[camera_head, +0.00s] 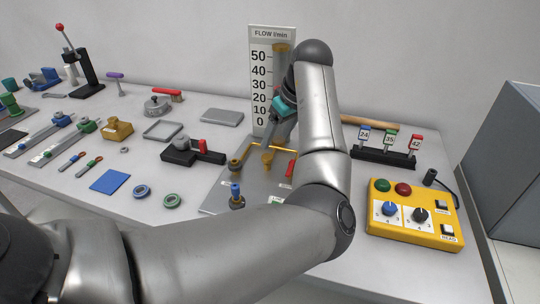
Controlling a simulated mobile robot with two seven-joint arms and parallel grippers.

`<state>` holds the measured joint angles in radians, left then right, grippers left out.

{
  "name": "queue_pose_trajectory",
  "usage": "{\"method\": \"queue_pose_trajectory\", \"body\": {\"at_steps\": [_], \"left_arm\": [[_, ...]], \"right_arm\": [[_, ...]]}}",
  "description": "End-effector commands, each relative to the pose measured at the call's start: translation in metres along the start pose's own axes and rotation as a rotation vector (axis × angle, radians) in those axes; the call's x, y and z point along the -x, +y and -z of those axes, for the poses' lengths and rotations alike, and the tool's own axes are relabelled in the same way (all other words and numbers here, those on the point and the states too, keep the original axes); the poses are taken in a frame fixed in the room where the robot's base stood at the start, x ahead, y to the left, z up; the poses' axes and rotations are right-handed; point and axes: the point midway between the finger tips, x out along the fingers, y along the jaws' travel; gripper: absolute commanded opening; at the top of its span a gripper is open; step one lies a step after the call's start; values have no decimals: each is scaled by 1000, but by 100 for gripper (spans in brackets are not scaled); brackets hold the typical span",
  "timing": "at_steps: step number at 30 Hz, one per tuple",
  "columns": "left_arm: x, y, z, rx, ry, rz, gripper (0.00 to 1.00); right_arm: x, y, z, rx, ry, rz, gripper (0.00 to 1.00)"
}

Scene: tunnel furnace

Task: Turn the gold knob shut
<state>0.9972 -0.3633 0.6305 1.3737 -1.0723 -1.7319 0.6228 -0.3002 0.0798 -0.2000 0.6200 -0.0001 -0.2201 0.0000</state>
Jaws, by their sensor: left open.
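The flow board (259,33) stands upright at the back, with a scale from 0 to 50. In front of it is a grey plate (215,200) with fittings. A gold knob (267,159) stands on this plate, just below my left gripper (272,145). The gripper reaches down over it from the upper right, and its teal part (286,105) shows above. The gripper is open; whether its fingers are beside or around the knob is too small to tell. My left forearm hides part of the plate's right side and of the flow tube. My right gripper is out of view.
A blue-topped fitting (236,190) and a darker brass fitting (235,164) stand on the plate nearby. A yellow control box (415,228) and a numbered tag rack (382,157) are right of my arm. Tools and rings lie to the left.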

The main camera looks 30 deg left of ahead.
Motion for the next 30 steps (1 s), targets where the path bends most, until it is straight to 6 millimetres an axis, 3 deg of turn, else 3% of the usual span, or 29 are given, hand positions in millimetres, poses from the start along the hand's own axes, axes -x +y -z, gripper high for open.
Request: {"method": "queue_pose_trajectory", "body": {"at_steps": [1, 6, 12, 24, 30], "left_arm": [[-15, -1, -1, -1, -1, 4, 69], [-48, 0, -1, 0, -1, 2, 69], [-71, 0, 0, 0, 0, 1, 69], [-78, 0, 0, 1, 0, -1, 69], [-77, 0, 0, 1, 0, 0, 47]], "right_arm": [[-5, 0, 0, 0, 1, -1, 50], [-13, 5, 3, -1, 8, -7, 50], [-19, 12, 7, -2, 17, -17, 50], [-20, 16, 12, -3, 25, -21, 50], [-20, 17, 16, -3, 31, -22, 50]]}}
